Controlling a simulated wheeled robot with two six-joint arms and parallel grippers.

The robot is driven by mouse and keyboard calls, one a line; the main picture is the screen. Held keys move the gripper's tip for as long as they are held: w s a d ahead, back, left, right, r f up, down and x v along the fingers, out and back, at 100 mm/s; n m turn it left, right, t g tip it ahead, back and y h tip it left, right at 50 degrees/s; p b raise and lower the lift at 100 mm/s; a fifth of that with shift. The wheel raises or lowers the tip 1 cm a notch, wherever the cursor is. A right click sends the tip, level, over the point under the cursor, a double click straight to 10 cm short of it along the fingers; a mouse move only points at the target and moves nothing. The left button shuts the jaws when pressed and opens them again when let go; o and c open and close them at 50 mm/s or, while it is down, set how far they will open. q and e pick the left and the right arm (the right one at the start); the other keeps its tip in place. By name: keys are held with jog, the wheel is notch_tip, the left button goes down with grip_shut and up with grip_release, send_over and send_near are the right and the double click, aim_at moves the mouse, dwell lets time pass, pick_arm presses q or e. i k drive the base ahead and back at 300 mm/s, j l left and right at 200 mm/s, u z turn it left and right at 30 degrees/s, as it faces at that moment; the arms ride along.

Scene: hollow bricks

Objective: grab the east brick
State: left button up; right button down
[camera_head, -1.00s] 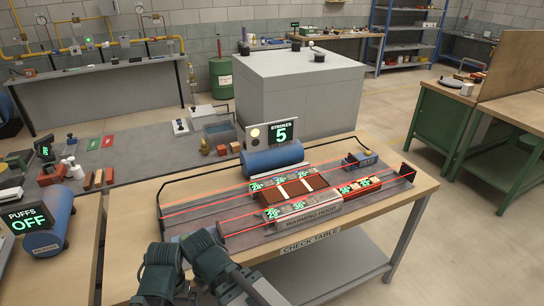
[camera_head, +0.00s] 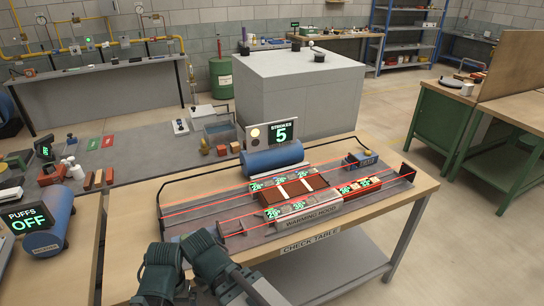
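Dark red-brown bricks (camera_head: 297,188) lie side by side with pale strips between them, in the middle of the check table (camera_head: 375,221). Small glowing temperature readouts stand over them and over the warming hood (camera_head: 312,224) in front. More brick-coloured pieces (camera_head: 372,182) lie to the right, also under readouts. No label naming an east brick is readable, so I cannot tell which one it is. My dark green arm parts show at the bottom left, short of the table fixture. My gripper fingertips cannot be made out in this view.
Red lines run lengthwise over the fixture between end posts. A blue cylinder (camera_head: 272,160) and a strokes display (camera_head: 283,133) reading 5 stand behind it. A small blue device (camera_head: 362,160) sits at the back right. Another blue cylinder (camera_head: 50,225) with a puffs display stands at left.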

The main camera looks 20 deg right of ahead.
aim_at(371, 181)
jog(key=i+l+z, duration=0.1)
jog(key=l, duration=0.3)
jog(key=i+l+z, duration=0.1)
jog(key=l, duration=0.25)
jog(key=i+l+z, duration=0.1)
jog(key=l, duration=0.3)
jog(key=i+l+z, duration=0.1)
jog(key=l, duration=0.25)
jog(key=i+l+z, duration=0.1)
jog(key=l, duration=0.25)
jog(key=i, duration=0.05)
